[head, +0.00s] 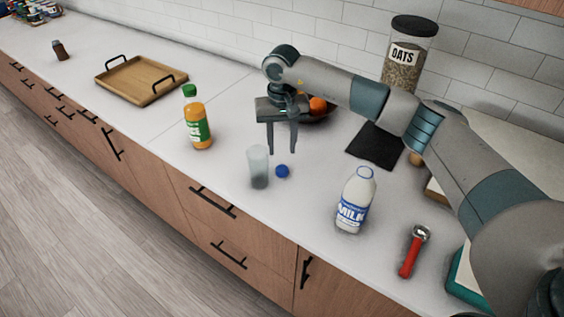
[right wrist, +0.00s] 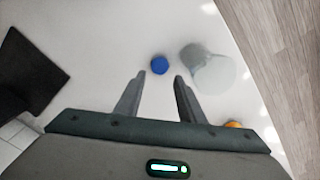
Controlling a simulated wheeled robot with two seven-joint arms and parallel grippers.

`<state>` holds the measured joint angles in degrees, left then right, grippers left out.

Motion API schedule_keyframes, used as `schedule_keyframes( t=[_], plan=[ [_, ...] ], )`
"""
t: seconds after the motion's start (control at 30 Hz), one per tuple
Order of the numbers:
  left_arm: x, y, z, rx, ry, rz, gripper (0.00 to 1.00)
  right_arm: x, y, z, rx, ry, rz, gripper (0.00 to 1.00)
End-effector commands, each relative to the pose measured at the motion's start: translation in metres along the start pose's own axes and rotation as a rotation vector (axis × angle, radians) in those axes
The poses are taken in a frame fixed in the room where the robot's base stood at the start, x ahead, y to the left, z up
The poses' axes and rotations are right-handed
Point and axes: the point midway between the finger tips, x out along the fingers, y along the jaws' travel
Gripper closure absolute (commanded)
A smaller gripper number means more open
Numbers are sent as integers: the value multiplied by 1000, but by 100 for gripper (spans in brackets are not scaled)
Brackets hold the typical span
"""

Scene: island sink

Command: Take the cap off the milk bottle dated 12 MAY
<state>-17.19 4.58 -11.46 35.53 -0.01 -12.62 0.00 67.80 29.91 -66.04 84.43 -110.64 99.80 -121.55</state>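The milk bottle (head: 354,203) stands upright on the counter, white with a blue MILK label; no date is readable. Its mouth has a blue rim and no raised cap shows on it. A small blue cap (head: 282,171) lies on the counter to the left of the bottle, close to a clear glass (head: 259,167). My right gripper (head: 282,153) points down above the counter, just behind the cap, open and empty. In the right wrist view the cap (right wrist: 160,65) shows just beyond the gap between the open fingertips (right wrist: 160,76). My left gripper is out of view.
A juice bottle (head: 197,122) stands left of the glass. A red-handled opener (head: 413,252) lies right of the milk. A dark mat (head: 375,146), a fruit bowl (head: 318,117) and an oats jar (head: 408,62) are behind. A wooden tray (head: 140,80) lies far left.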

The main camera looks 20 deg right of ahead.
Motion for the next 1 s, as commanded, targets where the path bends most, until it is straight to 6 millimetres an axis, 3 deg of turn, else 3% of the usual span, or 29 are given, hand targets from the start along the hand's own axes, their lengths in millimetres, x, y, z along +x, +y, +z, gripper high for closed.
schedule_keyframes(
  t=[0.1, 0.33, 1.0],
  plan=[
    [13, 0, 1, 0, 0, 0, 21, -16, 0, -1, 0, 3, 0, 64],
    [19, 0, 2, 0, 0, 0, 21, -37, 0, 0, 0, 1, 0, 64],
    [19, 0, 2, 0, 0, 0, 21, -39, 0, 0, 0, 0, 0, 64]
  ],
)
